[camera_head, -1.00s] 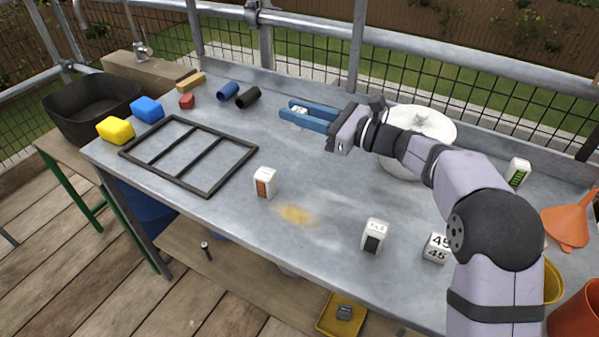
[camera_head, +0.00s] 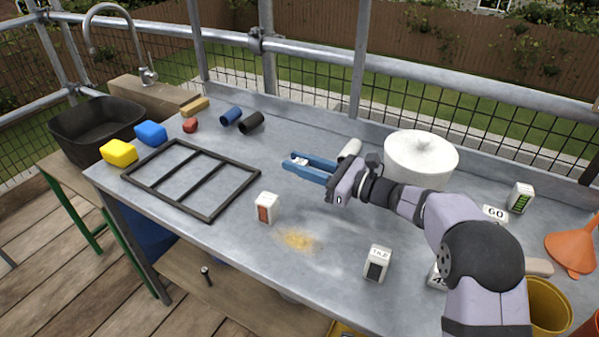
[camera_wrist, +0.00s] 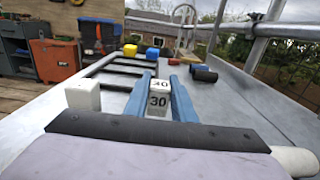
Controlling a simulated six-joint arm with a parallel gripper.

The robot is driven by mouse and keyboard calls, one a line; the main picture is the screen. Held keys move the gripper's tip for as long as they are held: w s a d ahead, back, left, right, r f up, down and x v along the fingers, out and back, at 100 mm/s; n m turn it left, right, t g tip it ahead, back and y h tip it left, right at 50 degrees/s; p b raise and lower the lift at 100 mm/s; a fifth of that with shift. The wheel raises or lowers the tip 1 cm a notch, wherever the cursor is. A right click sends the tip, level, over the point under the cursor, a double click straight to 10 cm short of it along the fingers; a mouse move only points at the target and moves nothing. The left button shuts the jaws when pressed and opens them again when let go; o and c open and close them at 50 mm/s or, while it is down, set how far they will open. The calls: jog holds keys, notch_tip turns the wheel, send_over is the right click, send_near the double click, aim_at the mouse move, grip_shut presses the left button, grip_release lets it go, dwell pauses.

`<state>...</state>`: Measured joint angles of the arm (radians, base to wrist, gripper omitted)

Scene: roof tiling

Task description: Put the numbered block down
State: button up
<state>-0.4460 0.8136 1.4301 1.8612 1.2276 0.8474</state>
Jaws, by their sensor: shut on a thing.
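The numbered block, white with a black 30 (camera_wrist: 158,103), is between the two blue fingers of my gripper (camera_head: 300,166). My gripper is shut on it near the fingertips. In the head view the block (camera_head: 298,160) shows only as a small white piece between the fingers. The fingers point left, over the middle of the grey table (camera_head: 225,240).
A dark three-bay frame (camera_head: 191,179) lies left of my gripper. A white block with a red panel (camera_head: 267,207) and a TILE block (camera_head: 377,262) stand nearer. A white lidded pot (camera_head: 421,160) and a white cylinder (camera_head: 350,150) are behind the arm. A 60 block (camera_head: 495,213) stands right.

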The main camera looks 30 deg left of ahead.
jog(key=shift+f, duration=1.35)
jog(key=shift+f, duration=0.15)
jog(key=shift+f+b, duration=0.45)
jog(key=shift+b, duration=0.05)
jog(key=o, duration=1.1)
jog(key=shift+c, duration=0.2)
